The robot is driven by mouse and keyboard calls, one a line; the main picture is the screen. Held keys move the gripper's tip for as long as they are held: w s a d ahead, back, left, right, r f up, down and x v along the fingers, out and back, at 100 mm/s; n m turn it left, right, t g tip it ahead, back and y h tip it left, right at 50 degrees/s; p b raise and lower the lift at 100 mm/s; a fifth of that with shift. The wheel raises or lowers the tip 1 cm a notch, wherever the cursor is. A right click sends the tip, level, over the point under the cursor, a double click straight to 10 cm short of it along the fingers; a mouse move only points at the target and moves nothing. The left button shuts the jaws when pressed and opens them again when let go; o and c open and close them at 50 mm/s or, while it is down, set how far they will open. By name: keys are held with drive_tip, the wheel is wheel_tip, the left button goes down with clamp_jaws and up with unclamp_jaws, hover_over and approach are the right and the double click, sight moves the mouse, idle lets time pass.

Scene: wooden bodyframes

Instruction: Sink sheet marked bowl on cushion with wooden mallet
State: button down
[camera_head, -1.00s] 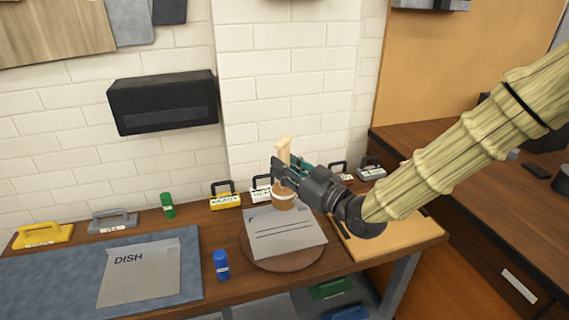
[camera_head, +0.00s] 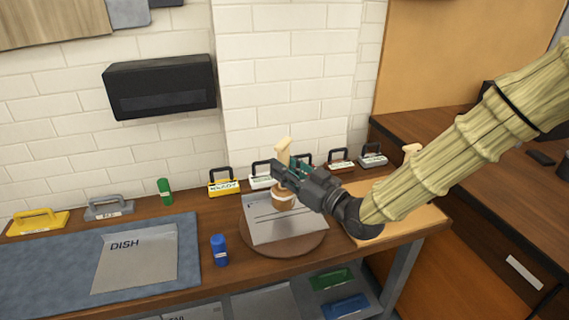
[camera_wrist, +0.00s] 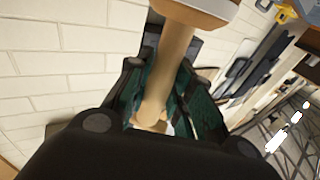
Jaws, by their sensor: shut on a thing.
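My gripper (camera_head: 282,172) is shut on the handle of a wooden mallet (camera_head: 284,147). The pale handle end sticks up above the fingers and the banded brown head (camera_head: 283,202) points down. In the wrist view the handle (camera_wrist: 172,70) runs between the fingers to the head (camera_wrist: 200,8) at the top edge. The head overlaps a grey sheet (camera_head: 262,226) with dark lines; I cannot tell whether it touches. That sheet lies on a round brown cushion (camera_head: 290,249), and I cannot read a word on it. Another sheet marked DISH (camera_head: 135,262) lies at the left.
The DISH sheet lies on a blue-grey mat (camera_head: 60,268). A blue cylinder (camera_head: 220,250) stands left of the cushion and a green one (camera_head: 165,191) behind. Several handled blocks, including a yellow one (camera_head: 224,184), line the wall. A tan board (camera_head: 405,215) lies at right.

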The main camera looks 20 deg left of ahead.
sight(288, 152)
wheel_tip(288, 152, down, 4)
drive_tip(key=shift+r+b, duration=0.15)
drive_tip(key=shift+b, duration=0.75)
wheel_tip(288, 152, up, 9)
drive_tip(key=p, duration=0.5)
drive_tip(key=shift+f, duration=0.2)
drive_tip(key=s+d+r, duration=0.2)
drive_tip(key=s, duration=0.6)
drive_tip(key=shift+s+d, duration=0.25)
drive_tip(key=shift+s, duration=0.1)
